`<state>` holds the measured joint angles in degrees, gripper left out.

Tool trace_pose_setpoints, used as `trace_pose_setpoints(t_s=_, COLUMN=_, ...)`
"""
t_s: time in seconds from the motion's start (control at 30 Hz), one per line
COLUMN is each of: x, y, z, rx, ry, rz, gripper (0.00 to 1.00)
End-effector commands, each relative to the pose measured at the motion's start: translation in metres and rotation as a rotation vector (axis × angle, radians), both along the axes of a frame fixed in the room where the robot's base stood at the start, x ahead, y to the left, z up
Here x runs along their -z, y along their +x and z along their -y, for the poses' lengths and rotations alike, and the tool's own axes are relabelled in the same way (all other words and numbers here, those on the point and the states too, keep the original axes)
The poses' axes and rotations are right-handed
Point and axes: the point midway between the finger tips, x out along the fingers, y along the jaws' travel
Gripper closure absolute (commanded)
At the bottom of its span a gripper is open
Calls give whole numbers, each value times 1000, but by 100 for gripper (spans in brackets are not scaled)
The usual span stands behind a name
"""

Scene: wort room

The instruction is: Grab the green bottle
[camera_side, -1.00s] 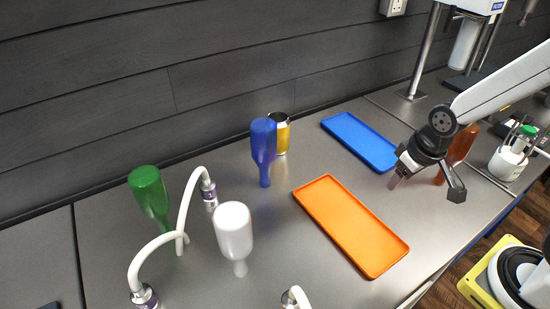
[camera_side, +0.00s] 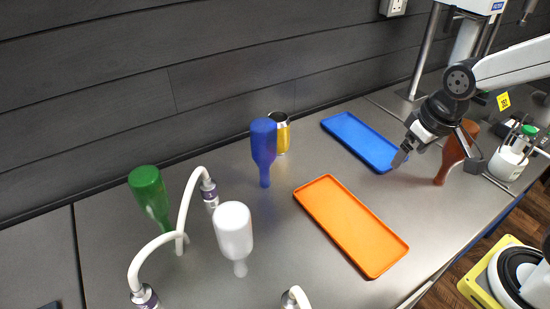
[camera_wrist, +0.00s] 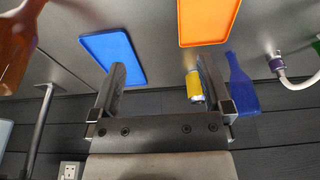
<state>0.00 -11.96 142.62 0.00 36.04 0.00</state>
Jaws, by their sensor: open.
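The green bottle (camera_side: 149,194) stands upside down, neck toward the table, at the left of the side view, beside a curved white hose. My gripper (camera_side: 404,157) is far to its right, above the table near the blue tray, open and empty. In the wrist view my gripper (camera_wrist: 157,82) shows two dark fingers spread apart with nothing held between them. A small green patch (camera_wrist: 316,46) at the right edge of the wrist view may be the green bottle; too little shows to be sure.
A white bottle (camera_side: 233,230), a blue bottle (camera_side: 264,148) and a yellow can (camera_side: 281,134) stand between my gripper and the green bottle. An orange tray (camera_side: 350,224) and a blue tray (camera_side: 361,141) lie flat. A brown bottle (camera_side: 456,150) stands close by my gripper.

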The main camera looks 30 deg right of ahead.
Motion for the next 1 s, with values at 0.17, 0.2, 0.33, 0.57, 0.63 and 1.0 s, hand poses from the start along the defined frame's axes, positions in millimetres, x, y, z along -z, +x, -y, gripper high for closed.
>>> trace_pose_setpoints(t_s=0.17, x=-23, y=0, z=0, rx=0, ry=0, rz=3, gripper=0)
trace_pose_setpoints(t_s=0.2, x=-27, y=1, z=0, rx=0, ry=0, rz=4, gripper=0)
trace_pose_setpoints(t_s=0.33, x=-40, y=0, z=0, rx=0, ry=0, rz=3, gripper=0)
trace_pose_setpoints(t_s=0.57, x=-43, y=22, z=-2, rx=-22, ry=-25, rz=64, gripper=0)
trace_pose_setpoints(t_s=0.63, x=-44, y=31, z=-3, rx=-29, ry=-33, rz=90, gripper=0)
trace_pose_setpoints(t_s=1.0, x=-49, y=96, z=-22, rx=-114, ry=-72, rz=292, gripper=0)
